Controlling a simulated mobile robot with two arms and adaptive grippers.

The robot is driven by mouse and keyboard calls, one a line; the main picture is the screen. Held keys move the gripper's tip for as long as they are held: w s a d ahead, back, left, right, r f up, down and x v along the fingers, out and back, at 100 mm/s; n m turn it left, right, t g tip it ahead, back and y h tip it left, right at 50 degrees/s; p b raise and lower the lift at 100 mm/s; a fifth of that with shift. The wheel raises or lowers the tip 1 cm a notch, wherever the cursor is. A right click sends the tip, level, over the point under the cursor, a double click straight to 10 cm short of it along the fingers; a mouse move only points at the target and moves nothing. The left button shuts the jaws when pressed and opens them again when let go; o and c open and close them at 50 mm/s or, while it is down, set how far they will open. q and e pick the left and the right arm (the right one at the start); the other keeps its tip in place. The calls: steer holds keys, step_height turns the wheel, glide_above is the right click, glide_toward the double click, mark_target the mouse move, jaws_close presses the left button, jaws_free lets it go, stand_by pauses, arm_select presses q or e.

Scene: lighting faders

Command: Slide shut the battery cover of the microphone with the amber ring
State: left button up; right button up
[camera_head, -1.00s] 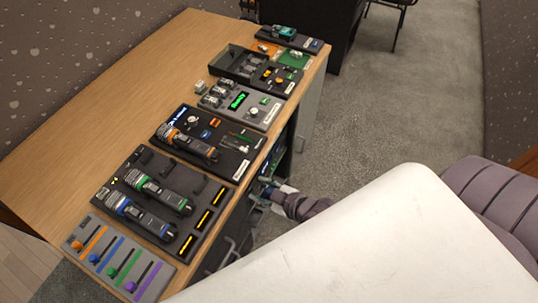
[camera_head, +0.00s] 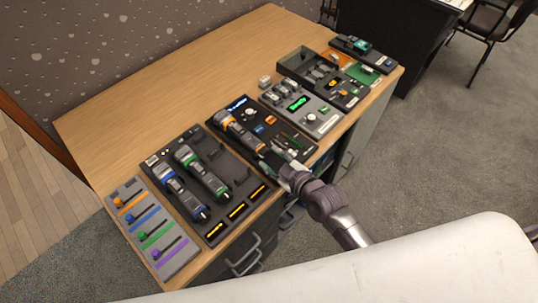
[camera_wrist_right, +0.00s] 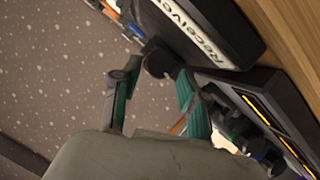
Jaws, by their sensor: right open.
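The microphone with the amber ring (camera_head: 238,131) lies on the black receiver panel (camera_head: 240,104), its head toward the back and its dark handle toward the table's front edge. My right gripper (camera_head: 272,163) is open at the handle end of this microphone. In the right wrist view its two fingers with green pads (camera_wrist_right: 155,88) stand apart. A dark rounded part shows near the fingertips there; I cannot tell whether the fingers touch it. The battery cover is too small and partly hidden to make out. My left gripper is not in view.
A dark tray (camera_head: 222,231) left of the receiver panel holds microphones with green (camera_head: 188,157) and blue rings (camera_head: 170,183). A fader panel (camera_head: 175,256) stands at the far left. A grey panel with a green display (camera_head: 326,122) stands to the right. The back of the table is clear.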

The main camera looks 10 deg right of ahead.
steer(key=shift+x, duration=1.2)
steer(key=c, duration=0.7)
steer(key=shift+c, duration=0.3)
